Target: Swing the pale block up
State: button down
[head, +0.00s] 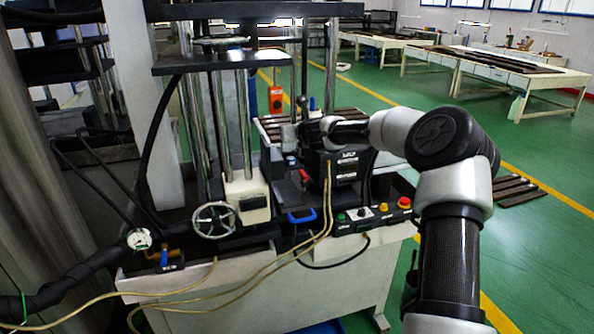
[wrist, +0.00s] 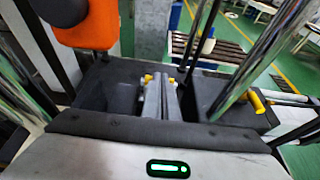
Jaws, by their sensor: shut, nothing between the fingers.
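I cannot tell for sure that this is the task's pale block. My arm reaches in from the right, and my gripper (head: 298,132) is over the machine's dark middle part, to the right of and above the cream block. In the wrist view my gripper (wrist: 160,82) is shut with nothing held, its narrow grey fingers together between dark housings. The cream block cannot be made out in the wrist view.
Upright chrome columns (head: 243,120) stand left of my gripper. An orange box (head: 275,98) is behind it; an orange part (wrist: 85,22) shows at upper left in the wrist view. A control box (head: 370,213) with buttons sits below.

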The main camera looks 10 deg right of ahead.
jog(key=shift+w+a+r+p, duration=0.1)
jog(key=shift+w+r+p, duration=0.15)
jog(key=shift+w, duration=0.35)
jog(key=shift+w+d+r+p, duration=0.1)
jog(key=shift+w+r+p, duration=0.1)
jog(key=shift+w, duration=0.35)
jog(key=shift+w+a+r+p, duration=0.1)
jog(key=shift+w+r+p, duration=0.15)
jog(key=shift+w, duration=0.35)
jog(key=shift+s+f, duration=0.1)
